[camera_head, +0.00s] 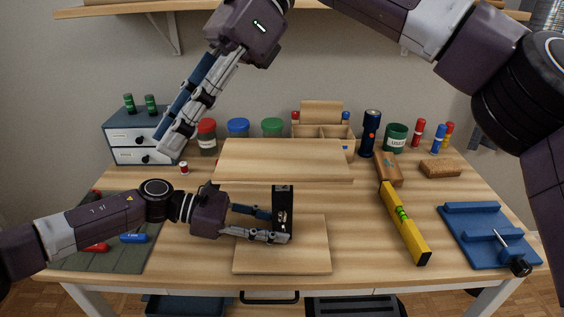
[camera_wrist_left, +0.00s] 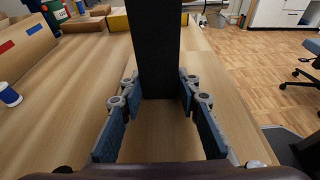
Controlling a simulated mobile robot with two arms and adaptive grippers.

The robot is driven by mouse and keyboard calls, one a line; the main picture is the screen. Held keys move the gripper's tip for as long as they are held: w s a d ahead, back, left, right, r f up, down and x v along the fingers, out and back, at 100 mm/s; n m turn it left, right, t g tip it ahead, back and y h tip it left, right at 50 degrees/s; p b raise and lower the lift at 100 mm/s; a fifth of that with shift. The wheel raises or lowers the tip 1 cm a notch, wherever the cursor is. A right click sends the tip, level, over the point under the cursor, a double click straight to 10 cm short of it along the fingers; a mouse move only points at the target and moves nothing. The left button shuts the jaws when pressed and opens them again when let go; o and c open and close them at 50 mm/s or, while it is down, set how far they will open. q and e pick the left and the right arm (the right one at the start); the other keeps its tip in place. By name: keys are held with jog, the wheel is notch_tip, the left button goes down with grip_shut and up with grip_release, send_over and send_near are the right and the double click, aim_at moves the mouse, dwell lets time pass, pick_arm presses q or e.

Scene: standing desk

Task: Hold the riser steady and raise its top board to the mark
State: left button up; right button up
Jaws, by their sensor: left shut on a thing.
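The riser has a light wood base board (camera_head: 285,258), a black post (camera_head: 283,193) with a small silver fitting on its front, and a light wood top board (camera_head: 285,160) above and behind. My left gripper (camera_head: 282,226) is shut around the lower post, just above the base board. In the left wrist view the post (camera_wrist_left: 158,50) stands upright between the two fingers. My right gripper (camera_head: 168,143) is raised at the upper left, apart from the top board; its fingers overlap in view, so their opening is unclear. I cannot make out a mark on the post.
A yellow level (camera_head: 404,225) and a blue jig (camera_head: 487,236) lie to the right. A drawer box (camera_head: 128,132), lidded jars (camera_head: 238,132), a wooden organizer (camera_head: 322,116) and a dark flashlight (camera_head: 370,132) line the back. A green mat (camera_head: 120,257) lies at left.

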jog(key=w+d+f+m+t+h, duration=0.1)
jog(key=w+d+m+t+h, duration=0.25)
jog(key=d, duration=0.25)
jog(key=m+t+h, duration=0.2)
jog(key=h, duration=0.2)
send_near(282, 176)
jog(key=shift+y, duration=0.25)
jog(key=f, duration=0.7)
jog(key=shift+d+f, duration=0.2)
jog(key=shift+f, duration=0.1)
grip_shut()
